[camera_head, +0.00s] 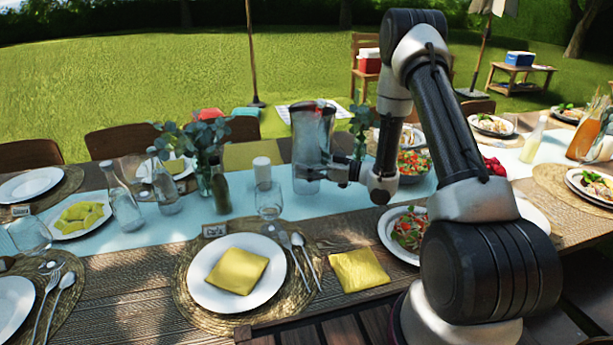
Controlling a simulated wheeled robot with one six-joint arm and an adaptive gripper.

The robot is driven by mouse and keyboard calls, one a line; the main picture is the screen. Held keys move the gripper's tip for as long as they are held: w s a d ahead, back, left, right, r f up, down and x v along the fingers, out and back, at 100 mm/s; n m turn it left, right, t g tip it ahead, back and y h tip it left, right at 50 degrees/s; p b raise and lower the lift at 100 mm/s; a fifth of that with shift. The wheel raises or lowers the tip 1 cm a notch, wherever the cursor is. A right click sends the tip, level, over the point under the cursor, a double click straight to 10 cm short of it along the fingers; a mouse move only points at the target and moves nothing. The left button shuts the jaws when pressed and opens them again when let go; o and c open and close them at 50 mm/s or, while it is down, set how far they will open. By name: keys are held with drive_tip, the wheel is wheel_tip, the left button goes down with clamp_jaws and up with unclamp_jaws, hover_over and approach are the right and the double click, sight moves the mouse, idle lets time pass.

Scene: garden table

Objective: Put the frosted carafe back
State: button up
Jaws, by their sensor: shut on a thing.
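The frosted carafe (311,130) is a tall, greyish, see-through vessel with a dark top. It stands upright near the middle of the table, over the pale blue runner (345,205). My gripper (312,173) reaches in from the right and is shut on the lower part of the carafe. The fingers are small and partly blurred against the glass. I cannot tell whether the carafe's base touches the runner or is slightly above it.
A tumbler (269,199), white-topped shaker (262,172) and green bottle (220,186) stand left of the carafe. A salad bowl (413,168) is to the right. A plate (213,289) with a yellow napkin lies in front. Bare runner shows just in front of the carafe.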

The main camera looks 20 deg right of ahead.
drive_tip(key=shift+f, duration=1.9)
drive_tip(key=shift+f, duration=0.15)
drive_tip(key=o, duration=1.7)
